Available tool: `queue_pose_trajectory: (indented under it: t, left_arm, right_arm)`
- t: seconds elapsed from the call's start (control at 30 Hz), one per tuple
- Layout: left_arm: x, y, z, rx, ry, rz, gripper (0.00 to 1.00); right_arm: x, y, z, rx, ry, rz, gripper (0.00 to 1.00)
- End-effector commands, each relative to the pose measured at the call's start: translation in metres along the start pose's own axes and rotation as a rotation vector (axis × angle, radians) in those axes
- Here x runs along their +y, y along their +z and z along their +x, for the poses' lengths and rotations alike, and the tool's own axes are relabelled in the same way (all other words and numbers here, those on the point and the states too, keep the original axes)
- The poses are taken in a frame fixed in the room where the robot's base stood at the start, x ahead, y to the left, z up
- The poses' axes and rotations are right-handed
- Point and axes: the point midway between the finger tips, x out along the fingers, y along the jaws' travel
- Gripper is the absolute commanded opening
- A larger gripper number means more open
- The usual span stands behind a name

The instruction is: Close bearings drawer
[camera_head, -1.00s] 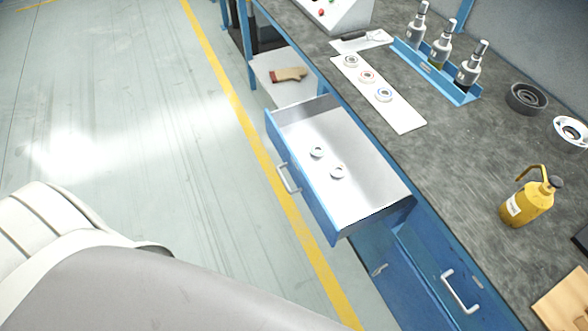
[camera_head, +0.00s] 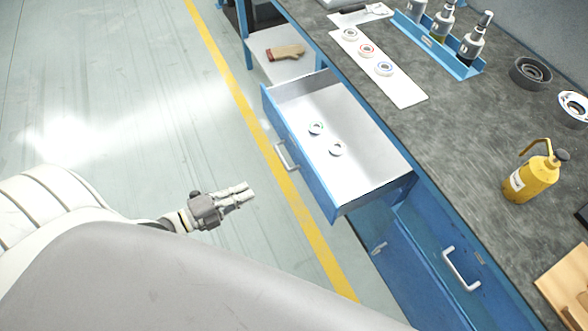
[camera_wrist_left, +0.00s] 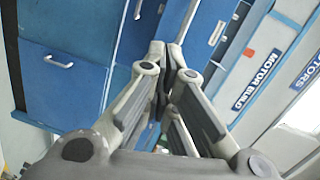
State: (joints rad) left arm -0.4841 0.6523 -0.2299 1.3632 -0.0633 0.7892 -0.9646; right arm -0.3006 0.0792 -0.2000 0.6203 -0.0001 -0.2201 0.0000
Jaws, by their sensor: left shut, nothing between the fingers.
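The bearings drawer (camera_head: 355,178) is a blue drawer with a pale grey inside, pulled well out from the bench. Two small ring bearings (camera_head: 316,128) lie inside it, the second bearing (camera_head: 336,149) closer to the front of the picture. Its silver handle (camera_head: 286,156) is on the blue front panel. My left gripper (camera_head: 250,191) is shut and empty, over the floor to the left of the drawer front and apart from it. In the left wrist view the shut fingers (camera_wrist_left: 168,62) point toward blue bench fronts. My right gripper is not in view.
A second drawer with a handle (camera_head: 461,268) is shut, at the lower right. A glove (camera_head: 286,53) lies on a low shelf. The floor beside the drawer is clear.

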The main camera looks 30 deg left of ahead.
Motion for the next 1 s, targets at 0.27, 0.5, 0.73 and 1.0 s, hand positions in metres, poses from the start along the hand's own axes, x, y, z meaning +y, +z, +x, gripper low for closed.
queue_pose_trajectory:
  t: [0.27,0.5,0.73,1.0]
  left_arm:
    - [-0.042,-0.024,0.007,0.126,-0.112,0.145,0.00]
    - [-0.045,-0.028,0.048,0.125,-0.114,0.143,0.00]
    - [-0.050,-0.035,0.097,0.123,-0.113,0.142,0.00]
    - [-0.053,-0.039,0.132,0.121,-0.108,0.140,0.00]
  right_arm:
    - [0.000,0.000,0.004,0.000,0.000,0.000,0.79]
    - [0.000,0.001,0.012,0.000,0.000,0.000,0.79]
    - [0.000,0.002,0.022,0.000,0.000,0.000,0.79]
    - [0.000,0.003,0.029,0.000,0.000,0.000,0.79]
